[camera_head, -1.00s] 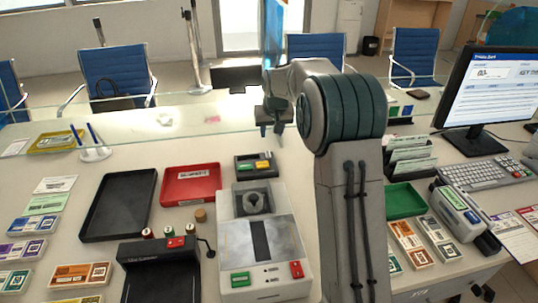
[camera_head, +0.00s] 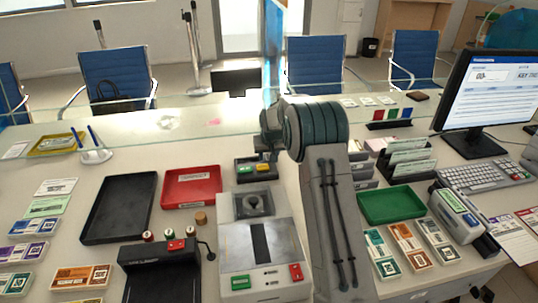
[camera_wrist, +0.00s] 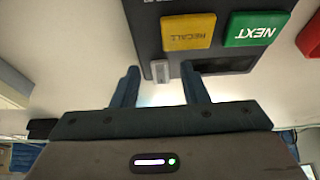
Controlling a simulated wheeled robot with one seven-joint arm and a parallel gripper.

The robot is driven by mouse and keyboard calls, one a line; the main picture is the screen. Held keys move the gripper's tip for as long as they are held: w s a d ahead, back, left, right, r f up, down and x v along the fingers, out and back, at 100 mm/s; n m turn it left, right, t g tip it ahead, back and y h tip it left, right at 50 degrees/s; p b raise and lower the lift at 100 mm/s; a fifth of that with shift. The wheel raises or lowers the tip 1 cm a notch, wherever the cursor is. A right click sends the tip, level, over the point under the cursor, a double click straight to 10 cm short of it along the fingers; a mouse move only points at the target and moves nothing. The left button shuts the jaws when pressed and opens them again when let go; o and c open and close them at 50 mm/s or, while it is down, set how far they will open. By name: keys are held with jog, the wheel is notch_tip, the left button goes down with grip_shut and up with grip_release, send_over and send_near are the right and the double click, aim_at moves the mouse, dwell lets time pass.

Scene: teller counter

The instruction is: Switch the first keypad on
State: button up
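The keypad (camera_head: 243,178) is a small dark box on the counter, with a green button and a yellow button on top. In the wrist view the keypad (camera_wrist: 240,66) is close, and its buttons read NEXT and RECALL. A small grey switch (camera_wrist: 160,72) sits at its edge, beside the yellow button. My gripper (camera_wrist: 160,80) is open, with its two fingers on either side of this switch. I cannot tell whether a finger touches the keypad. In the head view my arm partly hides the gripper, which is at the keypad's far side.
A red tray (camera_head: 192,203) and a black tray (camera_head: 89,239) lie to the left. A grey device (camera_head: 230,260) stands in front of the keypad. A glass screen runs behind. A green tray (camera_head: 390,218), a card rack and a monitor (camera_head: 490,90) are to the right.

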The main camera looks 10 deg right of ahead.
jog(key=shift+f, duration=0.1)
grip_shut()
jog(key=p, duration=0.2)
jog(key=shift+w+r+g+p, duration=0.2)
jog(key=shift+r+g+p, duration=0.1)
jog(key=shift+r+g, duration=0.1)
jog(key=p, duration=0.1)
jog(key=g+p, duration=0.1)
jog(key=shift+w+g+p, duration=0.25)
jog(key=shift+g+p, duration=0.05)
jog(key=shift+p, duration=0.1)
jog(key=shift+w+g+p, duration=0.15)
jog(key=shift+g+p, duration=0.45)
jog(key=shift+p, duration=0.2)
jog(key=shift+f, duration=0.1)
grip_release()
